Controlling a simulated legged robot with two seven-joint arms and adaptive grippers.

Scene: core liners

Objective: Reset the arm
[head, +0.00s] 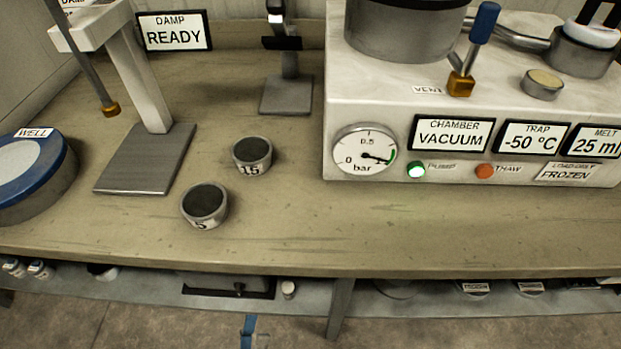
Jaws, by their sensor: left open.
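A stand with a pale upright post (140,85) and a ribbed grey base (145,160) stands at the left of the bench. A white crosspiece (92,27) reaches left from its top, partly cut off by the frame. A thin grey rod (85,65) with a brass tip (111,109) hangs at a slant beside the post, its tip above the bench. A sign (174,31) behind it reads DAMP READY. I cannot tell which arm the task means. I see neither of my grippers in the head view.
A blue-rimmed WELL drum (60,170) stands at left. Two cups (253,155) (205,205), a dark post stand (287,95) and a white machine (390,90) with a gauge (364,150) and blue-handled vent lever (485,22) share the bench. The front middle is clear.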

